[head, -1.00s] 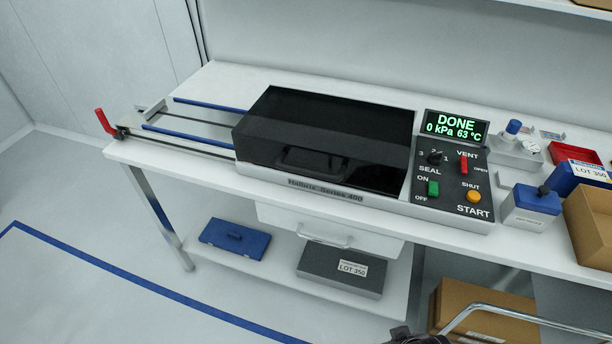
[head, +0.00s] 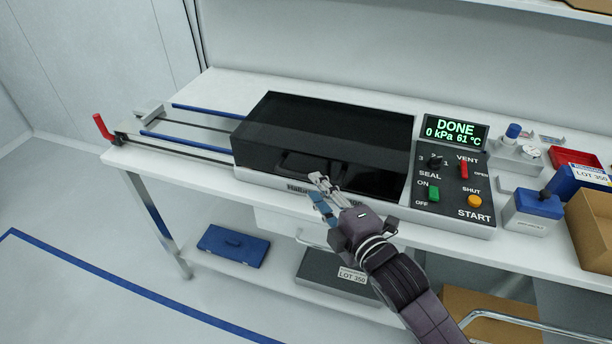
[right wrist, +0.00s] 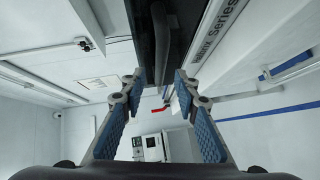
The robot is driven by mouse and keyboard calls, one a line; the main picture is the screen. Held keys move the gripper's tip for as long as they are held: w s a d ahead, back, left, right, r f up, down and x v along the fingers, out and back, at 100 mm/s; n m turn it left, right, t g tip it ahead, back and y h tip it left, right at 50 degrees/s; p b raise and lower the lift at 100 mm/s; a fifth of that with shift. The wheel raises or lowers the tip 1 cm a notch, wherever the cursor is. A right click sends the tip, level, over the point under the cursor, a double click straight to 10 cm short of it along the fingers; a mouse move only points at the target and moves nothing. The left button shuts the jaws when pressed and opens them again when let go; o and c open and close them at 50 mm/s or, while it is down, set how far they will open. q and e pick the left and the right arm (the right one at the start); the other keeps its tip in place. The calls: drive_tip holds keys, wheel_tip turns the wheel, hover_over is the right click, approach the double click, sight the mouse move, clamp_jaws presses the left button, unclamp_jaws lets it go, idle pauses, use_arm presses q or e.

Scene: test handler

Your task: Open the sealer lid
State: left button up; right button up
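The sealer's black lid (head: 330,125) is down on its pale base (head: 262,181), on the white bench. Its dark handle (head: 292,160) is on the front face, partly hidden by my right gripper. My right gripper (head: 318,187) is in front of the lid near the handle. In the right wrist view my right gripper (right wrist: 159,80) is open and empty. The handle bar (right wrist: 161,45) shows beyond and between the fingertips there, apart from them. My left gripper is not in view.
The display (head: 456,131) reads DONE, 0 kPa, 61 °C. The control panel (head: 450,185) with a red vent lever (head: 463,169) is right of the lid. Rails with a red handle (head: 103,126) extend left. Boxes and small devices crowd the bench's right end.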

sight(308, 180)
drive_tip(key=shift+p+x, duration=0.3)
drive_tip(key=shift+x, duration=2.75)
drive_tip(key=shift+c, duration=0.6)
clamp_jaws()
